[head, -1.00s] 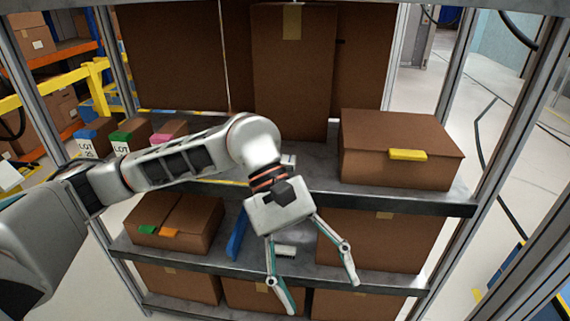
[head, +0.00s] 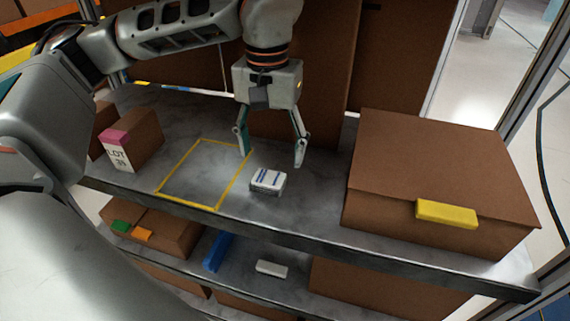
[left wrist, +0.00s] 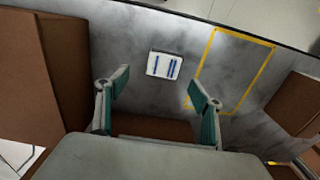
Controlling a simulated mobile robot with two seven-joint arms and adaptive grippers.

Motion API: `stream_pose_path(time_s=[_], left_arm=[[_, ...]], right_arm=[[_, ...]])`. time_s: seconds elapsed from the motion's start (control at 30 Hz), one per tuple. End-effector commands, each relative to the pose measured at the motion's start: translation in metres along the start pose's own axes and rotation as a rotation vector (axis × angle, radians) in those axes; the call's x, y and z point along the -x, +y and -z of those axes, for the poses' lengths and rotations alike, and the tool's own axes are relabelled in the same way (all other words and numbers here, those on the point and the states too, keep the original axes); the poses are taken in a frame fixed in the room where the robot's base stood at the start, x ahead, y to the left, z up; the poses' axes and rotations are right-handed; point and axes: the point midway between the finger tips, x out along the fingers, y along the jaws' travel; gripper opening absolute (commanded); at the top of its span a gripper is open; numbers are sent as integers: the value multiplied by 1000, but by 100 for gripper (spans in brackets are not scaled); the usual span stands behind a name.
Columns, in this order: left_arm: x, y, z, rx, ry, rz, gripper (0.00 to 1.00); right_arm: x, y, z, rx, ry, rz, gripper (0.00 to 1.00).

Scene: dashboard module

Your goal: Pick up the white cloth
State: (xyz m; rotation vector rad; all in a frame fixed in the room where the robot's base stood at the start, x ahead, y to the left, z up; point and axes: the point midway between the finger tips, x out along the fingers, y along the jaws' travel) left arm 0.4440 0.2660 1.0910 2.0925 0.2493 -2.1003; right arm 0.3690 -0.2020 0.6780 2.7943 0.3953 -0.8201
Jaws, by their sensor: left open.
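The white cloth (head: 268,181) is a small folded white pad with blue stripes. It lies on the upper grey shelf (head: 312,213), just right of a yellow taped outline. In the left wrist view the cloth (left wrist: 164,65) lies beyond the fingertips, between their lines. My left gripper (head: 273,160) is open and empty, above and slightly behind the cloth, fingers pointing down. It also shows in the left wrist view (left wrist: 163,91), with both fingers spread and not touching the cloth. My right gripper is not in view.
A large brown box (head: 420,165) with a yellow block (head: 446,213) stands to the right. A small box labelled LOT (head: 132,143) stands left. Tall boxes stand behind the gripper. The yellow outline (head: 190,204) is empty. A lower shelf holds a white block (head: 271,268) and a blue item (head: 217,251).

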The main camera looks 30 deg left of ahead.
Motion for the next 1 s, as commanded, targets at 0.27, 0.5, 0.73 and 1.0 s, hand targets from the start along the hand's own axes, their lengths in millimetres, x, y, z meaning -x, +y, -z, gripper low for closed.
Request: stream_pose_path(time_s=[0.27, 0.5, 0.73, 1.0], left_arm=[[-23, -1, 0, -1, -2, 0, 67], [-45, -5, -1, 0, -5, 1, 67], [-72, -7, 0, -1, -4, 0, 67], [-78, -6, 1, 0, 0, -1, 67]], right_arm=[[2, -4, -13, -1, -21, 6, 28], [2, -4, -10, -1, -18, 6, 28], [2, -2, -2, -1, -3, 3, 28], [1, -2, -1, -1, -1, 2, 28]])
